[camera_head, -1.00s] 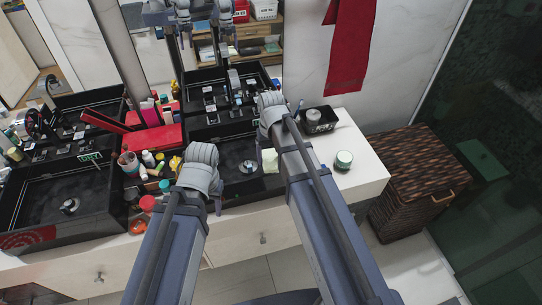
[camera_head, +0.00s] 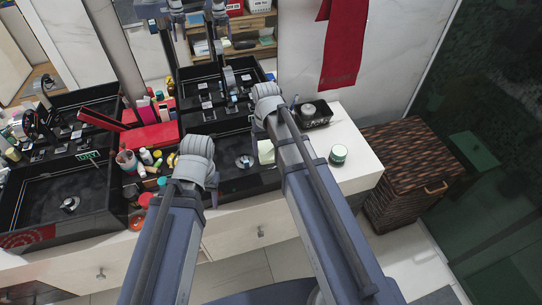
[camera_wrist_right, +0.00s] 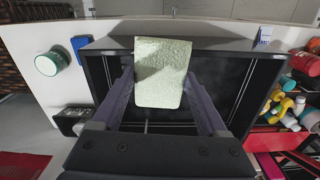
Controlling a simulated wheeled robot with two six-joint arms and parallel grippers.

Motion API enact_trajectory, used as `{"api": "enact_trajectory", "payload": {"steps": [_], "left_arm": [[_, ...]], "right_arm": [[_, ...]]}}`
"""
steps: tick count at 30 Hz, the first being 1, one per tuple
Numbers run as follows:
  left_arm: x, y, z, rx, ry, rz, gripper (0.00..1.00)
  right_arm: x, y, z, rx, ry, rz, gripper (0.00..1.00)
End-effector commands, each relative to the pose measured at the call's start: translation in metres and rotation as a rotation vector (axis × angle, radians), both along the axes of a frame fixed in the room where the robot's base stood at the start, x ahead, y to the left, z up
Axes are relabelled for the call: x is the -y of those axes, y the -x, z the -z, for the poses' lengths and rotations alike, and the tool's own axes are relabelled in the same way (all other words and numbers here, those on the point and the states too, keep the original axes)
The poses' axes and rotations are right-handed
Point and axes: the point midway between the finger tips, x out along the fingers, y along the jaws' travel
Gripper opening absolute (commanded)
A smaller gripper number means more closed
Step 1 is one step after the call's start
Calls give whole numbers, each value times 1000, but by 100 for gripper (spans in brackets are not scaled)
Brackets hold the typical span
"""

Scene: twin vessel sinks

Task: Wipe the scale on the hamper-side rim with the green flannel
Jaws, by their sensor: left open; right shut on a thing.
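The green flannel (camera_wrist_right: 162,72) is a pale green block-like piece between the fingers of my right gripper (camera_wrist_right: 160,88), which is shut on it. It also shows in the head view (camera_head: 266,151), partly beside my right arm. In the wrist view it hangs over the black hamper-side sink (camera_wrist_right: 235,75), its top end overlapping the sink's rim (camera_wrist_right: 210,43). I cannot tell whether it touches the rim. I cannot make out any scale on the rim. My left gripper (camera_head: 213,190) is open and empty near the front of the same sink; its fingers are partly hidden.
The wicker hamper (camera_head: 410,178) stands on the floor to the right. A green-lidded jar (camera_head: 338,154) and a black tray (camera_head: 315,116) stand on the white counter. Bottles and a red box (camera_head: 150,137) crowd the space between the sinks. The counter's front right is clear.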

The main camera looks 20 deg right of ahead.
Motion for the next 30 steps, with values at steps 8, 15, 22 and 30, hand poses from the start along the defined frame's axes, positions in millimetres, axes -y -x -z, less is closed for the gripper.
{"api": "enact_trajectory", "payload": {"steps": [8, 15, 22, 30], "left_arm": [[0, 0, 8, 0, 0, 2, 50], [0, 0, 21, 0, 0, 1, 50], [0, 0, 42, 0, 0, 0, 50], [0, 0, 67, 0, 0, -1, 50]], "right_arm": [[0, 0, 8, 0, 0, 0, 32], [0, 0, 21, 0, 0, 0, 32], [-1, 0, 42, 0, 0, 0, 32], [-2, 1, 67, 0, 0, 0, 32]]}}
